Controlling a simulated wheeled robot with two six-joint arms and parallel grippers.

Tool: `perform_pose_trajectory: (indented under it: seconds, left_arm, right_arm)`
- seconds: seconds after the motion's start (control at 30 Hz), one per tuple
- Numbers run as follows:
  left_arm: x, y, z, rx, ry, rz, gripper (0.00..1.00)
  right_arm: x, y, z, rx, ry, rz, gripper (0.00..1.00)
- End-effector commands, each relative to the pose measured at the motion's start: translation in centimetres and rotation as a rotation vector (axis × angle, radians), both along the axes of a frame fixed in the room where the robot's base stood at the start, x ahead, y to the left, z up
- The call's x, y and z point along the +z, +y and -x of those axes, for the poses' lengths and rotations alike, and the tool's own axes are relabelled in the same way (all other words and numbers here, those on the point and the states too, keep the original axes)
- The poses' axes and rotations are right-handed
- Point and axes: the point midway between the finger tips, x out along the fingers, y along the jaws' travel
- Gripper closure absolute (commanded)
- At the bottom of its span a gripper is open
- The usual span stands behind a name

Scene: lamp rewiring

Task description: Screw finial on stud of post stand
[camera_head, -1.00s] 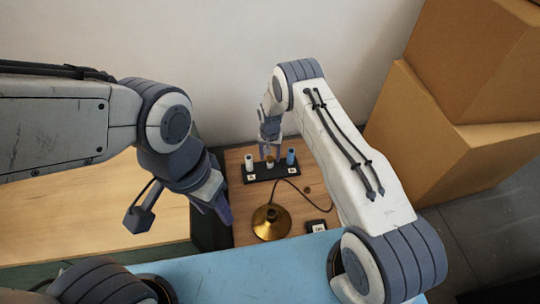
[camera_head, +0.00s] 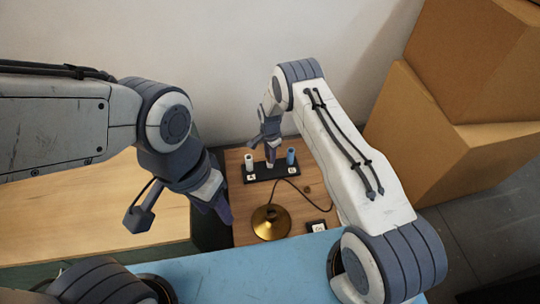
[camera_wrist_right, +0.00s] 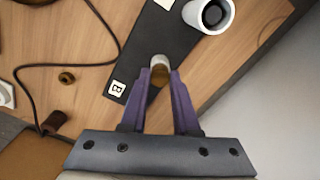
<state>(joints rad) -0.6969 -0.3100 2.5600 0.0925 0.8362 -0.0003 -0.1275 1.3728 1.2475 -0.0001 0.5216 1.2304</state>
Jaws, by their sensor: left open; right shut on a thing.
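The post stand (camera_head: 258,177) is a dark bar with a white post (camera_head: 248,160) at the left, a pale middle post (camera_head: 270,165) and a blue post (camera_head: 291,157) at the right. My right gripper (camera_head: 271,150) is above the middle post and shut on the finial. In the right wrist view, the brass finial (camera_wrist_right: 156,79) shows between the fingertips (camera_wrist_right: 160,74), against the pale top of the middle post (camera_wrist_right: 160,61). The stud is hidden, so I cannot tell how far the finial sits on it. My left gripper (camera_head: 221,208) is open and empty, left of the stand.
A brass lamp base (camera_head: 270,223) with a dark cord stands in front of the stand. A small brass piece (camera_wrist_right: 67,77) lies beside the cord. Cardboard boxes (camera_head: 425,130) are stacked at the right.

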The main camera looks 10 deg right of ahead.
Motion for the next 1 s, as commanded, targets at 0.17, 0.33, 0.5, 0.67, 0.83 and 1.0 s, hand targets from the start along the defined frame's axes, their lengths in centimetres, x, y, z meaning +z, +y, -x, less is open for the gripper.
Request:
perform_pose_trajectory:
  seconds: [0.17,0.33,0.5,0.67,0.83,1.0]
  left_arm:
    - [0.00,0.00,0.00,0.000,0.000,0.000,0.50]
    - [0.01,0.00,0.00,0.000,0.000,0.000,0.50]
    - [0.02,0.00,0.00,0.000,0.000,0.000,0.50]
    - [0.03,0.00,0.00,0.000,0.000,0.000,0.50]
    - [0.03,0.00,0.00,0.000,0.000,0.000,0.50]
    - [0.03,0.00,0.00,0.000,0.000,0.000,0.50]
  right_arm:
    - [0.01,0.04,-0.04,0.002,-0.001,0.000,1.00]
    - [0.01,0.05,-0.04,-0.094,-0.002,-0.001,1.00]
    - [-0.02,0.05,-0.04,-0.358,-0.002,-0.001,1.00]
    - [-0.04,0.05,-0.04,-0.588,-0.002,-0.001,1.00]
    - [-0.05,0.06,-0.05,-0.696,-0.002,-0.001,1.00]
    - [-0.05,0.06,-0.06,-0.698,-0.002,-0.001,1.00]
